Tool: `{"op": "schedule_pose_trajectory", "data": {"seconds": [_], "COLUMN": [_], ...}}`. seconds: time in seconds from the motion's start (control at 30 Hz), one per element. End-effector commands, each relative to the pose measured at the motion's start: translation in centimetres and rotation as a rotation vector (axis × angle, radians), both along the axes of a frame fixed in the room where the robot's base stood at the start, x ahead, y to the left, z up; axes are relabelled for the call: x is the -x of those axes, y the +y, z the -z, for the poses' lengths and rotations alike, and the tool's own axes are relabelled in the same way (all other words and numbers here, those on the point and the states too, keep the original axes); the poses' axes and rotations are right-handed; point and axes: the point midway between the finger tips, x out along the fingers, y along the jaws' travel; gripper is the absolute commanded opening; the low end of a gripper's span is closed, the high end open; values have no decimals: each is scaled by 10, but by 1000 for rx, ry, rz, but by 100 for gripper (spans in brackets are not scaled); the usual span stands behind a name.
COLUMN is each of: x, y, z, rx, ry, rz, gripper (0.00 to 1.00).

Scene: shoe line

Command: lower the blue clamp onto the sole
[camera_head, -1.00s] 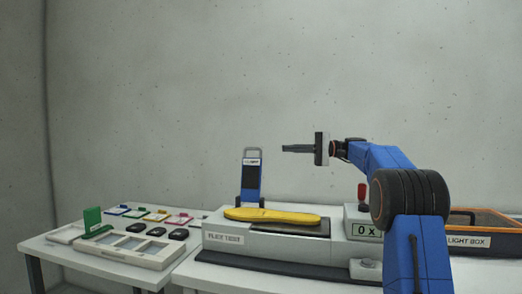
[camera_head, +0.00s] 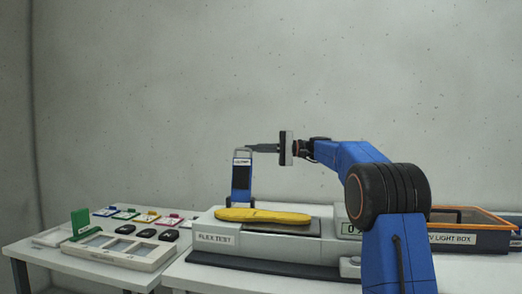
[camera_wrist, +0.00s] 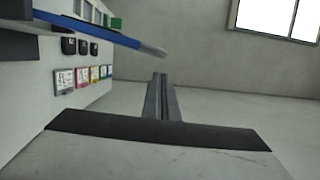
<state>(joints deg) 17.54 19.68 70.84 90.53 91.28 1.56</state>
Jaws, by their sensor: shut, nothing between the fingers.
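In the wrist view the clamp (camera_wrist: 95,27) appears as a long blue bar with a grey end. The yellow sole (camera_head: 262,215) lies flat on the tester in front of the clamp. My gripper (camera_head: 249,149) is shut and empty, its fingertips pointing left at the height of the clamp's handle. In the wrist view my gripper's fingers (camera_wrist: 159,76) are together, just beside the clamp's grey end; I cannot tell whether they touch it.
The flex tester (camera_head: 214,238) stands on a white table, its counter display partly hidden by my arm. A light box (camera_head: 466,239) stands at the right.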

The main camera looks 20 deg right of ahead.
Motion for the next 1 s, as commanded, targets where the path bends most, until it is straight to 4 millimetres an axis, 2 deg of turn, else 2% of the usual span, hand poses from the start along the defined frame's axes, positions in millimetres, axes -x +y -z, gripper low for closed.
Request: {"op": "schedule_pose_trajectory", "data": {"seconds": [0.2, 0.77, 1.0], "x": [13, 18, 31], "y": [8, 10, 18], "z": [1, 0, -5], "rx": [-1, 4, 44], "ry": [3, -5, -75], "rz": [-1, -1, -1], "gripper": [0, 0, 0]}}
